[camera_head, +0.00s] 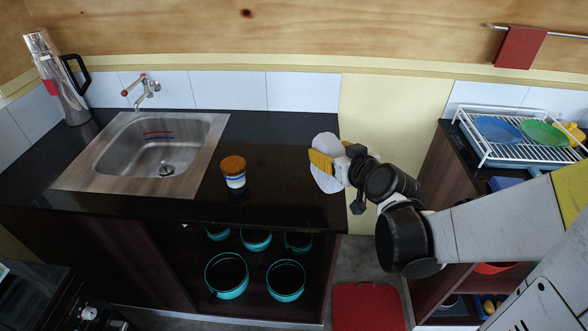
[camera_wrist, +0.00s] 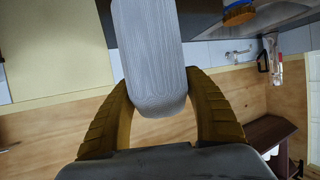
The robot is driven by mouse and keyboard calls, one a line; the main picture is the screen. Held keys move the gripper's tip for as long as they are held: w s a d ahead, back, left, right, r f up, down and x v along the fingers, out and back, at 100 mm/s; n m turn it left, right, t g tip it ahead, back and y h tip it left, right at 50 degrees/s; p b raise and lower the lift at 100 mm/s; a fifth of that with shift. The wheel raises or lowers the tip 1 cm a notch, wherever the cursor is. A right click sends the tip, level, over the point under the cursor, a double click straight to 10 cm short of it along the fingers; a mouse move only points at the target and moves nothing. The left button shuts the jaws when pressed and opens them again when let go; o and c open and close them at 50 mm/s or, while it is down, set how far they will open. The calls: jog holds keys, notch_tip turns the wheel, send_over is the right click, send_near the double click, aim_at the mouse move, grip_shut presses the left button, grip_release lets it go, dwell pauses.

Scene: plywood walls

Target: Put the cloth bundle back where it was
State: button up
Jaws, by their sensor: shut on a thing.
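The cloth bundle (camera_head: 326,145) is pale grey-white and shows at the right end of the black counter in the head view. In the wrist view the bundle (camera_wrist: 148,60) is a ribbed grey roll with a rounded end between the two yellow fingers. My gripper (camera_head: 322,163) is shut on it; the fingers also show in the wrist view (camera_wrist: 160,105). The bundle is upright in the head view, and its lower end is near the counter top. I cannot tell whether it touches the counter.
A sink (camera_head: 160,145) and a steel jug (camera_head: 58,80) are further left. A dish rack (camera_head: 515,140) is at the right, beyond a gap. The counter between jar and bundle is clear.

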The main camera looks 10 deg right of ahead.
jog(key=shift+w+f+b, duration=0.3)
jog(key=shift+w+a+f+b, duration=0.75)
jog(key=shift+w+f+b, duration=0.25)
jog(key=shift+w+f, duration=0.65)
jog(key=shift+w+a+f+b, duration=0.7)
jog(key=shift+w+f+b, duration=0.3)
jog(key=shift+w+f, duration=0.65)
jog(key=shift+w+a+f+b, duration=0.75)
jog(key=shift+w+f+b, duration=0.25)
jog(key=shift+w+f, duration=0.65)
jog(key=shift+s+f, duration=0.2)
jog(key=shift+f, duration=0.15)
jog(key=o, duration=1.2)
